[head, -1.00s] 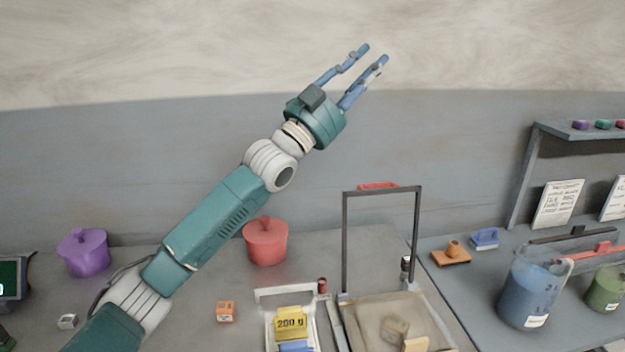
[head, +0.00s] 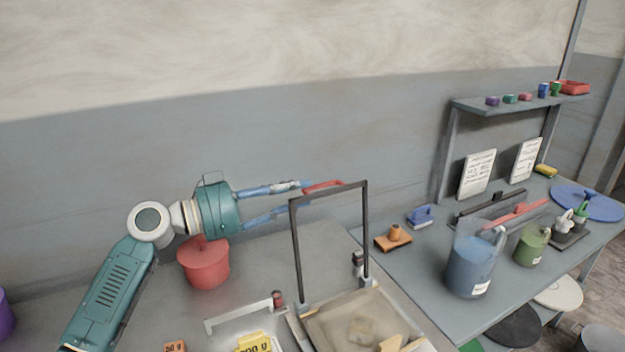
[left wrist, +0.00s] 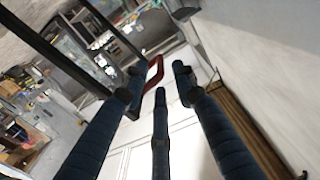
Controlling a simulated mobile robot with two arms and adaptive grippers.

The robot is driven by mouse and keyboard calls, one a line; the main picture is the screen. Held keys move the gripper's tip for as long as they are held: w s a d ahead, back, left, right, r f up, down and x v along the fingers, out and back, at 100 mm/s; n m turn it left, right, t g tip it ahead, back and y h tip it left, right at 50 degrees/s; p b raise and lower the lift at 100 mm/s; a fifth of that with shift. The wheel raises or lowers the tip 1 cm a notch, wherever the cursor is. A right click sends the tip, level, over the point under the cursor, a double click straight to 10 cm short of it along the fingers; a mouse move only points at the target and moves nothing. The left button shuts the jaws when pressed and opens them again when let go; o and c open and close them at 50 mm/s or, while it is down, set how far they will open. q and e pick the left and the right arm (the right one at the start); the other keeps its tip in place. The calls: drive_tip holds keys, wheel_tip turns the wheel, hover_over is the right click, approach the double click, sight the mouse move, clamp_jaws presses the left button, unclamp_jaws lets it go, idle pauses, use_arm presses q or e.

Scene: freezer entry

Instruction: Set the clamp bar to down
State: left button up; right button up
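The clamp bar (head: 366,232) is a dark upright rectangular frame with a red handle (head: 324,187) on its top bar. It stands raised at the back of a shallow tray-like base (head: 312,322). My left gripper (head: 297,196) is level with the top bar, just left of the handle, its fingers pointing right. The fingers are apart and hold nothing. In the left wrist view the red handle (left wrist: 154,74) shows near and partly between the open fingertips (left wrist: 160,82); contact cannot be told. My right gripper is not in view.
A red lidded pot (head: 204,264) stands below my left wrist. A scale with a yellow weight (head: 254,342) is left of the base. A side bench holds an orange stamp-like block (head: 393,238), a blue jug (head: 473,262) and a green jug (head: 531,247).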

use_arm(q)
drive_tip(key=shift+p+x, duration=0.65)
drive_tip(key=shift+x, duration=1.75)
clamp_jaws()
